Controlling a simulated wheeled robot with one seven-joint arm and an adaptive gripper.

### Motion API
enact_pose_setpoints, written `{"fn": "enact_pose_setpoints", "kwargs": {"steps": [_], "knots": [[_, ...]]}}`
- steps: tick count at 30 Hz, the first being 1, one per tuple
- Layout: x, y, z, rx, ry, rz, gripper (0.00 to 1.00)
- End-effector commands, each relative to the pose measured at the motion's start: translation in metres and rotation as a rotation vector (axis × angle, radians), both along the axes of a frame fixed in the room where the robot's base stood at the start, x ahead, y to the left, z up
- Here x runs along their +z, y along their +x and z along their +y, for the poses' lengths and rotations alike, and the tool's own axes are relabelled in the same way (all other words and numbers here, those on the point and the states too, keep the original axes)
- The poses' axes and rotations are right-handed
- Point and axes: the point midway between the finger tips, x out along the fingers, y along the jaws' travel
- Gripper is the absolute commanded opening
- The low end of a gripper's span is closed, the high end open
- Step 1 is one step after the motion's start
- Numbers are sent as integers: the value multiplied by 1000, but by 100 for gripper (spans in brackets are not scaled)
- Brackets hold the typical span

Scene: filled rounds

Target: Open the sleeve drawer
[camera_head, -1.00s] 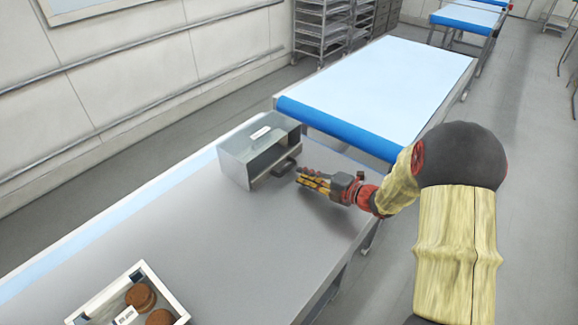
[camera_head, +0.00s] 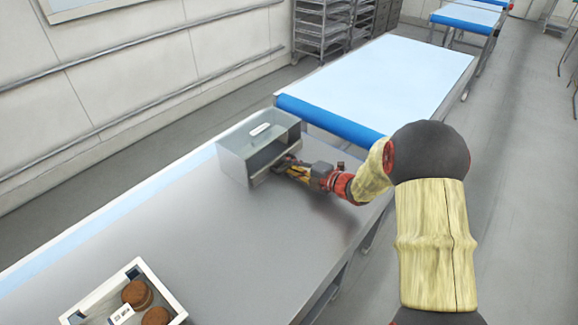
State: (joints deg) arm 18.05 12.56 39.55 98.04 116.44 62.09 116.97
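The sleeve drawer's grey box (camera_head: 232,166) stands at the far end of the grey table, with a small white label on its top. Its front faces right, toward my arm. My gripper (camera_head: 287,167) reaches in from the right, with its fingertips at the drawer front, where the dark handle is. The fingers cover the handle, so I cannot tell whether they are closed around it or only beside it. The drawer front looks close to the box, with no clear gap showing.
A white tray (camera_head: 175,303) with round brown pieces and a white label card sits at the near left of the table (camera_head: 215,235). The table's middle is clear. A conveyor with a pale blue belt (camera_head: 385,80) stands behind the box. Racks (camera_head: 322,28) stand at the back.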

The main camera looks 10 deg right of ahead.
Motion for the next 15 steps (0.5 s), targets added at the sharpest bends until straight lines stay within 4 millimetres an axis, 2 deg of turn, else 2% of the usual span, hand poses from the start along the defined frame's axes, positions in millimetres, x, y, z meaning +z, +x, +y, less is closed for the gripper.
{"fn": "enact_pose_setpoints", "kwargs": {"steps": [9,15], "knots": [[0,0,0,0,-1,-1,0],[0,0,0,0,-1,1,0]]}}
